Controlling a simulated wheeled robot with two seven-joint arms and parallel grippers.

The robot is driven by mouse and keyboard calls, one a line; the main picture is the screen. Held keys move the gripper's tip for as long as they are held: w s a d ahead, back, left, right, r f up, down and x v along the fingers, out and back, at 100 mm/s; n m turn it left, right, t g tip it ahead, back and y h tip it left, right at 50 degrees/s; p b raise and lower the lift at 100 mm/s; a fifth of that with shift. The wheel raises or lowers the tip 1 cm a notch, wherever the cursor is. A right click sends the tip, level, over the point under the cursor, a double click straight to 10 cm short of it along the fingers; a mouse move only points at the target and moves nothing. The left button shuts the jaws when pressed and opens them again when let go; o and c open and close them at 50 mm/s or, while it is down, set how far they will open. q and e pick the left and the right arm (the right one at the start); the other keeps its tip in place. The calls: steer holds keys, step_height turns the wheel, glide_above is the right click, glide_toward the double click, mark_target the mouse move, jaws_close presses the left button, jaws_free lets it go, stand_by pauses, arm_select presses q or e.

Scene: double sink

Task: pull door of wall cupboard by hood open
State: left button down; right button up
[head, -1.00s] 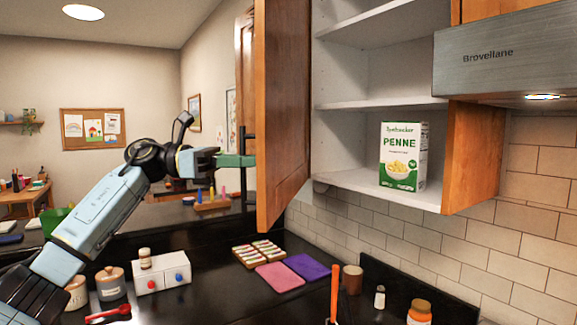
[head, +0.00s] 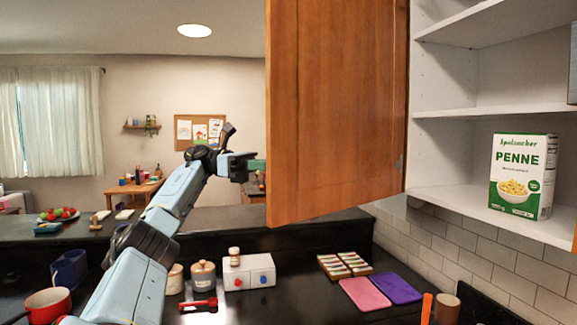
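The wooden door (head: 335,115) of the wall cupboard stands swung wide open, its broad flat face turned toward me. The open cupboard (head: 445,145) shows white shelves, with a green and white penne box (head: 521,176) on the lowest one. My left gripper (head: 254,168) is at the door's left edge, at the handle side. Its fingertips and the handle are mostly hidden behind the door, so its grip cannot be made out. My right gripper is not in view.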

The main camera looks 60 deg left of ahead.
arm_select(q)
steer(key=shift+a, duration=0.25)
steer(key=c, duration=1.7)
jaws_free()
steer(key=shift+w, duration=0.15)
